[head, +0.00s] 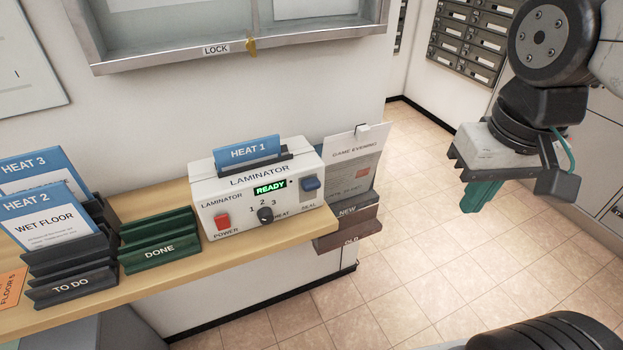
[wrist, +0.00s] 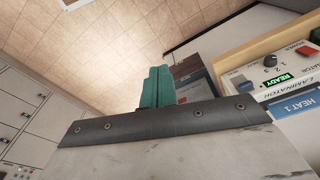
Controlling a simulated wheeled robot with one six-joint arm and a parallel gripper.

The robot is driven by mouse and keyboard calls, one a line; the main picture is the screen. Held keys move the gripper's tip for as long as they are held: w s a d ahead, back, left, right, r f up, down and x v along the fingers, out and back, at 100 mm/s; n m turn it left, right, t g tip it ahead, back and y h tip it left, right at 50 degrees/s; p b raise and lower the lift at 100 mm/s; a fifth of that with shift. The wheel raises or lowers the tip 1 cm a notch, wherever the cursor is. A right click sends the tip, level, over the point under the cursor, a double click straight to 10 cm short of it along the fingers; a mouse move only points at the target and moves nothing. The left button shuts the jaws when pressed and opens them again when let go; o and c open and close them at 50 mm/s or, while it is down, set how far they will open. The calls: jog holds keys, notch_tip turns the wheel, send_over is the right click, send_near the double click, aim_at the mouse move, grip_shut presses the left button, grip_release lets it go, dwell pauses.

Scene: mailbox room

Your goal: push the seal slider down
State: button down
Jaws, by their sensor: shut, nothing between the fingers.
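The seal slider is a blue block (head: 311,184) on the right of the white laminator (head: 205,188) front, above the word SEAL. It also shows in the wrist view as a small blue block (wrist: 238,81). The laminator's display reads READY and a HEAT 1 card (head: 247,151) stands in its top. My gripper (head: 480,196) has teal fingers, shut and empty. It hangs in the air to the right of the laminator, well apart from the slider. In the wrist view the shut fingers (wrist: 158,86) point over the tiled floor.
The laminator stands at the right end of a wooden shelf (head: 190,262). A green DONE rack (head: 160,252) and a dark TO DO rack (head: 72,288) stand to its left. A bin with NEW and OLD labels (head: 347,224) hangs beside it. Space above the floor is free.

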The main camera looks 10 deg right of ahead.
jog(key=w+a+r+m, duration=0.1)
jog(key=w+a+m, duration=0.1)
jog(key=w+a, duration=0.3)
jog(key=m, duration=0.6)
send_near(310, 183)
jog(key=shift+w+a+r+h, duration=0.15)
jog(key=shift+a+r+h, duration=0.15)
jog(key=shift+a+h, duration=0.1)
jog(key=shift+f, duration=0.1)
jog(key=shift+w+d+f, duration=0.15)
jog(key=shift+f, duration=1.55)
jog(key=shift+w+d+f, duration=0.1)
jog(key=shift+d+f, duration=0.05)
jog(key=shift+f, duration=1.55)
